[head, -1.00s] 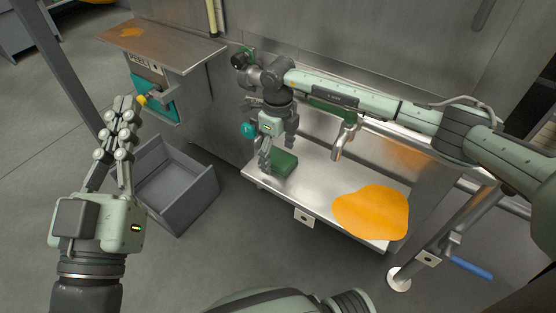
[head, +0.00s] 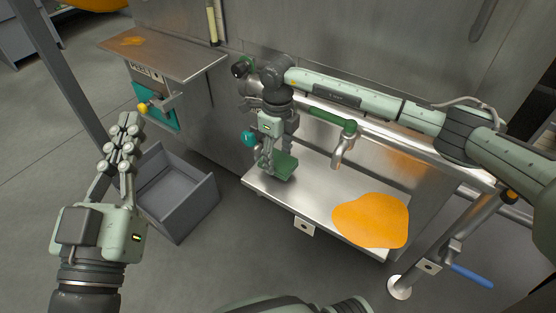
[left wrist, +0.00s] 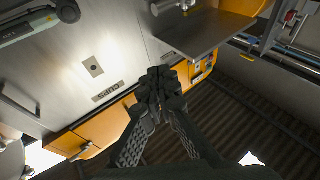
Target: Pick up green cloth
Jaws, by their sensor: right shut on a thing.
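The green cloth (head: 286,164) is a small folded pad at the left end of the steel shelf. My right gripper (head: 273,172) is over the shelf's left end, pointing down, with its fingers shut on the cloth's left side. I cannot tell whether the cloth is clear of the shelf. My left gripper (head: 123,137) is away to the left, in front of the bin, with its fingers close together and nothing seen in them. In the left wrist view its fingers (left wrist: 158,85) also come together at the tips.
The steel shelf (head: 318,203) bears an orange puddle (head: 370,220) at its right, below a tap (head: 343,146). A grey open bin (head: 178,195) stands on the floor to the left. A steel ledge (head: 165,52) with an orange smear is above it. A blue-handled valve (head: 472,276) is at the right.

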